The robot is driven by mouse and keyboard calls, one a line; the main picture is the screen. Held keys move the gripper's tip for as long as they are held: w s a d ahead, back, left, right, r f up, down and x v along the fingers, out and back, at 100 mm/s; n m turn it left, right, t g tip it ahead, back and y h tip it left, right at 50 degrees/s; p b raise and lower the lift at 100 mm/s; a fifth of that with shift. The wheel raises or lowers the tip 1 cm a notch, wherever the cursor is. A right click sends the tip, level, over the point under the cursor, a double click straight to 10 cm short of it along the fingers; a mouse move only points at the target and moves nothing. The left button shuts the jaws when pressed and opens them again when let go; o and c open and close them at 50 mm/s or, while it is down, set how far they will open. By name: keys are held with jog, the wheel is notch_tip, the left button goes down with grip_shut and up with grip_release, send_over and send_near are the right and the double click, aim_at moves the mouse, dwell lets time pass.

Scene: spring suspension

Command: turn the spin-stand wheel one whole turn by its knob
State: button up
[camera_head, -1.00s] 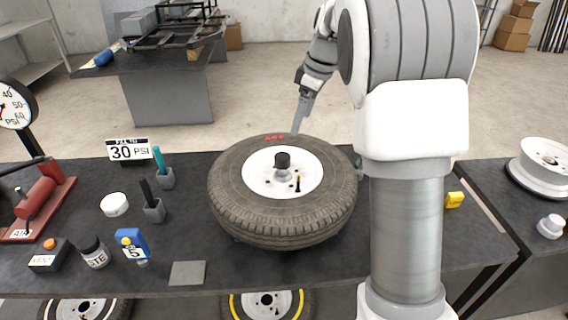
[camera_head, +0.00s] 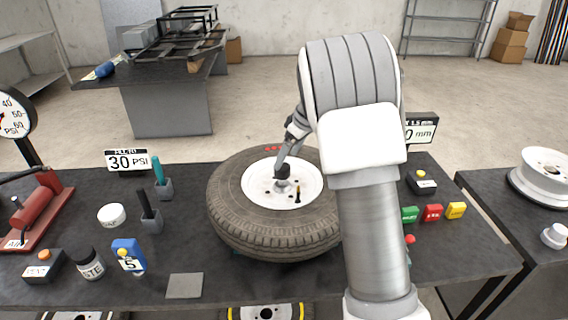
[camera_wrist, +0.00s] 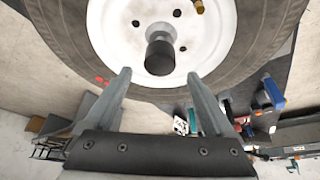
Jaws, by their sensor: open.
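The wheel, a black tyre (camera_head: 235,215) on a white rim (camera_head: 258,187), lies flat on the stand on the dark bench. A dark round knob (camera_head: 281,171) stands up at the rim's middle; in the wrist view the knob (camera_wrist: 160,56) is just ahead of my fingers. A small brass-and-black valve stem (camera_head: 298,194) sticks up from the rim. My gripper (camera_head: 284,160) is over the far part of the wheel, by the knob. In the wrist view my gripper (camera_wrist: 158,80) is open, its fingers apart on both sides of the knob's line. Contact cannot be told.
A 30 PSI sign (camera_head: 127,160), pen holders (camera_head: 152,220), a blue gauge (camera_head: 128,256) and a red pump (camera_head: 38,205) stand left of the wheel. Green, red and yellow blocks (camera_head: 432,213) lie to the right, beyond my arm. A grey pad (camera_head: 184,286) lies in front.

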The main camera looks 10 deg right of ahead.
aim_at(284, 167)
jog(key=shift+x, duration=1.95)
grip_shut()
